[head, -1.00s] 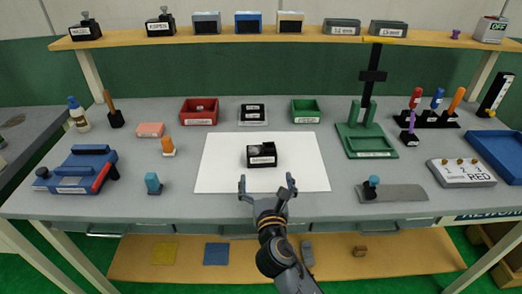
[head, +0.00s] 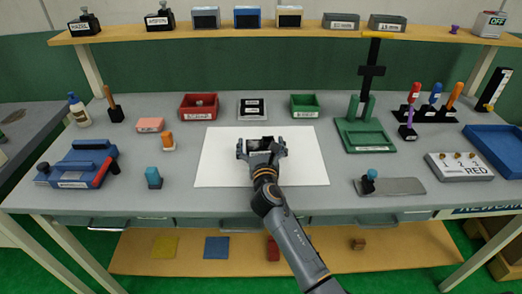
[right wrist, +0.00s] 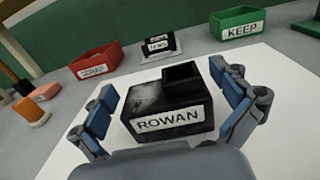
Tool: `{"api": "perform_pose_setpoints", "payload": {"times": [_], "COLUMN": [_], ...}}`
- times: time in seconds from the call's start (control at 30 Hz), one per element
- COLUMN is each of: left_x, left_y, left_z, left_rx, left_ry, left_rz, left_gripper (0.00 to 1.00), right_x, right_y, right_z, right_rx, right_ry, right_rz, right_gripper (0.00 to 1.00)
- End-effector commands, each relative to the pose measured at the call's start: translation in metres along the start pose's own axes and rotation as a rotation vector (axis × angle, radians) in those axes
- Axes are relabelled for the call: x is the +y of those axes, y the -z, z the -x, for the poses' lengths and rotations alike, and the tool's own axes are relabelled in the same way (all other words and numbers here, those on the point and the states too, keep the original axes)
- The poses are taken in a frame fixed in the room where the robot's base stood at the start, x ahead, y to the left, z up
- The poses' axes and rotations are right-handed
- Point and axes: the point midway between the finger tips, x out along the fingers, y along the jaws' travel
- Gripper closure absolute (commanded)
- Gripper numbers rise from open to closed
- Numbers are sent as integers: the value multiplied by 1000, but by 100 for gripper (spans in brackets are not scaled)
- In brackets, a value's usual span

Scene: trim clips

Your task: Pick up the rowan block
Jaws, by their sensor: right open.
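In the head view the block (head: 258,143) is partly hidden behind my right gripper (head: 262,150). In the right wrist view the fingers of my right gripper (right wrist: 165,115) are open, one on each side of the block. A gap shows on both sides, though contact lower down is hard to tell. My left gripper is not in view.
A red SCRAP bin (head: 198,106), a small black labelled item (head: 252,108) and a green KEEP bin (head: 304,105) stand behind the sheet. A green stand (head: 364,133) is to the right, a blue fixture (head: 78,165) to the left. The sheet around the block is clear.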

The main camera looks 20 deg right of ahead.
Motion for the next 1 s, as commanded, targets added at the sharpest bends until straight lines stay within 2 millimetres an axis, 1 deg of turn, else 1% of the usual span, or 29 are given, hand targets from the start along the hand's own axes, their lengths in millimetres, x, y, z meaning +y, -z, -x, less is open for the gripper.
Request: {"api": "perform_pose_setpoints", "payload": {"times": [0.13, 0.17, 0.2, 0.27, 0.3, 0.37, 0.4, 0.43, 0.67, 0.77, 0.87, 0.93, 1.0], "left_x": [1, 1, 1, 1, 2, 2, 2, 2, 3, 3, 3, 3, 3], "left_y": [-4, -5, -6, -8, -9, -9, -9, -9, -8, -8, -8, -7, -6], "left_z": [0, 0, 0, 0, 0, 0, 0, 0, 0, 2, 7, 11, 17], "left_rx": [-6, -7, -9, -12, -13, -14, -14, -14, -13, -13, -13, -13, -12], "left_ry": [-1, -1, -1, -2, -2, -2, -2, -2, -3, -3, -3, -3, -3], "left_rz": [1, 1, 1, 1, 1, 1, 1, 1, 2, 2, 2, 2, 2], "left_gripper": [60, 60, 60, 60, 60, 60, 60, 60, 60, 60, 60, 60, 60], "right_x": [0, 0, 0, 0, 0, 0, 0, 0, 0, 0, 0, 0, 0], "right_y": [0, 0, 0, 0, 0, 0, 0, 0, -1, -5, -14, -23, -37], "right_z": [0, 0, 0, 0, 0, 0, 0, 0, 0, 0, 0, 0, 0], "right_rx": [0, 0, 0, 0, 0, 0, 0, 1, -1, -1, -3, -4, -5], "right_ry": [0, 0, 0, 0, 0, 0, 0, 0, 0, 1, 1, 0, -1], "right_rz": [0, 0, 0, -1, -1, -1, -1, -1, -1, -1, 0, -2, -1], "right_gripper": [0, 2, 10, 22, 31, 43, 51, 52, 52, 52, 52, 52, 52]}}
